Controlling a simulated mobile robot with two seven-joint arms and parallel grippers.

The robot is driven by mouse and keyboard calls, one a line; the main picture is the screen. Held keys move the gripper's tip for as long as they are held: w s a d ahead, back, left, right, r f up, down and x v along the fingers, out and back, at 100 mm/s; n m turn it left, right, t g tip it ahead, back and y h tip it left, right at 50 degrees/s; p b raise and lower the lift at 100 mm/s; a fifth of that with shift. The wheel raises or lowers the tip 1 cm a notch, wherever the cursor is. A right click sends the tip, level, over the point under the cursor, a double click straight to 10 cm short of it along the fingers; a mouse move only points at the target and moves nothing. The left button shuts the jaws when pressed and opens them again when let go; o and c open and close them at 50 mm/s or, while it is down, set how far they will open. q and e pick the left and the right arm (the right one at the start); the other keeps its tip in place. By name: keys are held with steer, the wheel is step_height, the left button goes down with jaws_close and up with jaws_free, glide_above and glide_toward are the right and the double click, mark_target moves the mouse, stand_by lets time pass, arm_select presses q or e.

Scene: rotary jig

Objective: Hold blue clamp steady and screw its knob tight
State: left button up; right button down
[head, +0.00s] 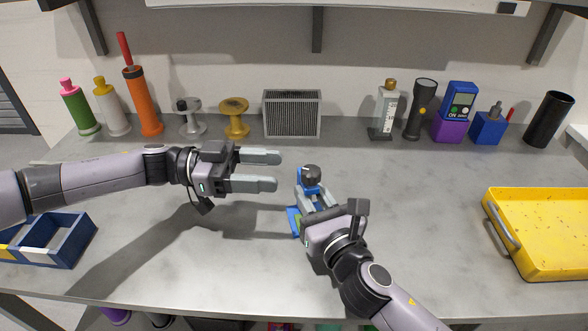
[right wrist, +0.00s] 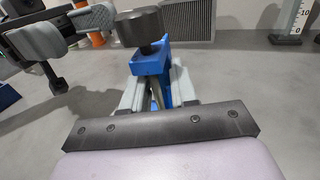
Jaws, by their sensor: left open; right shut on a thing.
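The blue clamp (head: 307,187) stands upright in the middle of the table with a dark round knob (head: 312,173) on top. In the right wrist view the clamp (right wrist: 151,66) rises between my right fingers, and its knob (right wrist: 140,28) is above them. My right gripper (head: 317,197) is shut on the clamp's body from the front; its fingers hide the lower part. My left gripper (head: 268,171) is open and empty, its fingers pointing right, a short gap left of the clamp. The left gripper also shows in the right wrist view (right wrist: 85,30).
A blue and green flat piece (head: 295,221) lies under the clamp. A yellow tray (head: 505,235) sits at right, a blue compartment box (head: 75,240) at front left. Bottles, spools, a grey vented box (head: 292,113) and flashlight (head: 422,108) line the back. The table between is clear.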

steer(key=shift+f, duration=0.1)
arm_select(q)
steer(key=a, duration=0.4)
arm_select(e)
steer(key=c, duration=0.8)
jaws_free()
